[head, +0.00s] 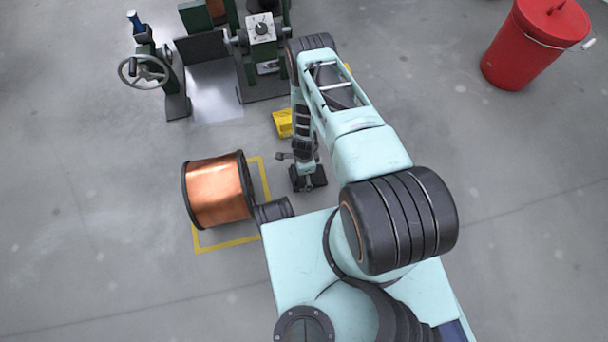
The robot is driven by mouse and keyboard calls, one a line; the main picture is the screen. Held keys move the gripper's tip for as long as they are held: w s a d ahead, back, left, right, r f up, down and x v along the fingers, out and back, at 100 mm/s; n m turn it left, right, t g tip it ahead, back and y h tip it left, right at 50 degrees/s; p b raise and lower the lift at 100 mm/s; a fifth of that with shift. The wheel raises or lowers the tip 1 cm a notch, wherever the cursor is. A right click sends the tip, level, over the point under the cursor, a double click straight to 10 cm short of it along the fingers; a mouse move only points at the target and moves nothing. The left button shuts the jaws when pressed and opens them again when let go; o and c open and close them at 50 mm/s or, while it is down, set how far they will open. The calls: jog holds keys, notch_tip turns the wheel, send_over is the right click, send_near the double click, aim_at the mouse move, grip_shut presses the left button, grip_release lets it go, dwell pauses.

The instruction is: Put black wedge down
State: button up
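The black wedge (319,178) is a small dark block at the end of my arm, near the middle of the head view. My gripper (308,184) reaches down over its middle and appears shut on it, with dark parts of the block showing on both sides. The fingertips are small and partly hidden. I cannot tell whether the wedge touches the floor or hangs just above it. A large copper spool (220,190) with black flanges lies on its side to the left of the wedge.
A yellow wedge-like block (283,123) lies on the floor behind my gripper. Yellow floor lines (228,245) partly frame the spool. A green machine with a handwheel (143,71) stands at the back left. A red bucket (527,45) stands at the back right. Floor right of my arm is clear.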

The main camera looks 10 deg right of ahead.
notch_tip(320, 180, up, 11)
jog(key=p, duration=0.3)
jog(key=shift+p, duration=0.4)
